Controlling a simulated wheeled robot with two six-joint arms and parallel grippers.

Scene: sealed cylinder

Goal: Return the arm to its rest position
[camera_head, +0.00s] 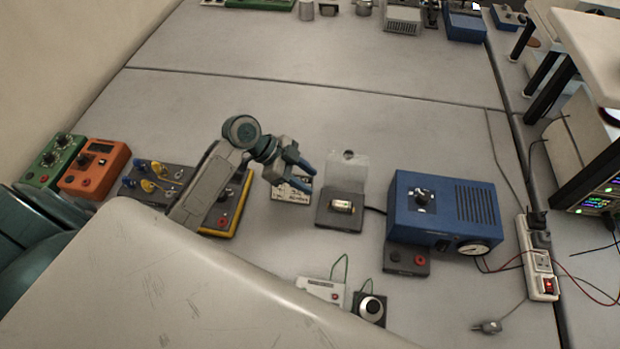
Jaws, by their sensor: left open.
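My left gripper (304,175) is open, with its blue fingers pointing right above the grey table. Nothing shows between its fingers. My left arm reaches it from the left, over the yellow-edged device (238,212). A small shiny cylinder (342,206) lies on a grey block (338,220) to the right of and below the gripper, apart from it. A clear plate (347,163) stands behind the cylinder on that block. My right gripper is not in view.
A blue box with a dial (445,208) stands right of the cylinder. An orange meter (94,167) and a green meter (58,150) are at the left. A power strip (538,262) lies at the right. The table (300,105) behind the gripper is clear.

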